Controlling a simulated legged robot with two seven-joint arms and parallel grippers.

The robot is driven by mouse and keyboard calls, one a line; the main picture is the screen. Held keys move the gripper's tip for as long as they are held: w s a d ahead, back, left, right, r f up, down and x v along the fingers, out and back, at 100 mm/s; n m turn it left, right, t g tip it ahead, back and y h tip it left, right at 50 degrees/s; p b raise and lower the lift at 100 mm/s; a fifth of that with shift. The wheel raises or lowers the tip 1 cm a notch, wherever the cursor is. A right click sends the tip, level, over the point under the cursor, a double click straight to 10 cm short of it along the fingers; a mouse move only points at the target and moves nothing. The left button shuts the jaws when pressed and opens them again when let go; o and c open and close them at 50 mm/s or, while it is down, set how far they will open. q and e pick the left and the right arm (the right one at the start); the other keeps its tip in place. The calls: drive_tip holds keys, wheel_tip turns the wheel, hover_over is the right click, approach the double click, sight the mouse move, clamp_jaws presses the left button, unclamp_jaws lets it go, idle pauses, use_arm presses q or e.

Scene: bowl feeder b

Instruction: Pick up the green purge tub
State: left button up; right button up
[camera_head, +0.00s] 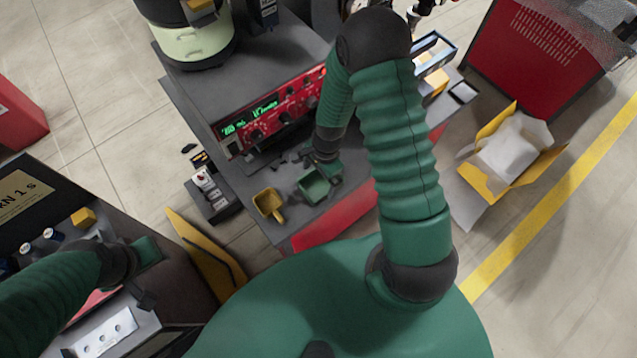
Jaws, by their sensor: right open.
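The green purge tub (313,187) is a small open-topped tub on the dark bench top, near the bench's front edge. My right gripper (332,175) is open, at the tub's upper right side. From this view I cannot tell whether a finger touches the tub or reaches inside it. A yellow scoop-like tub (269,205) with a handle stands to the left of the green one. My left gripper (149,251) is at the lower left, over the other bench. Its fingers are too unclear to tell open from shut.
A red control panel (275,110) with green digits stands behind the tubs. A bowl feeder (194,40) is at the back. A small switch box (207,192) sits at the bench's left. A yellow carton (512,155) and red bin (535,60) are at right.

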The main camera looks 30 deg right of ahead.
sight(321, 184)
wheel_tip(321, 184, down, 2)
drive_tip(key=shift+s+f, duration=0.1)
drive_tip(key=shift+s, duration=0.05)
drive_tip(key=shift+d+f, duration=0.2)
drive_tip(key=shift+d, duration=0.3)
drive_tip(key=c, duration=0.4)
drive_tip(key=shift+a+r, duration=0.1)
drive_tip(key=shift+a, duration=0.3)
drive_tip(key=c, duration=1)
drive_tip(key=shift+c, duration=0.7)
drive_tip(key=shift+d, duration=0.15)
drive_tip(key=shift+d, duration=0.1)
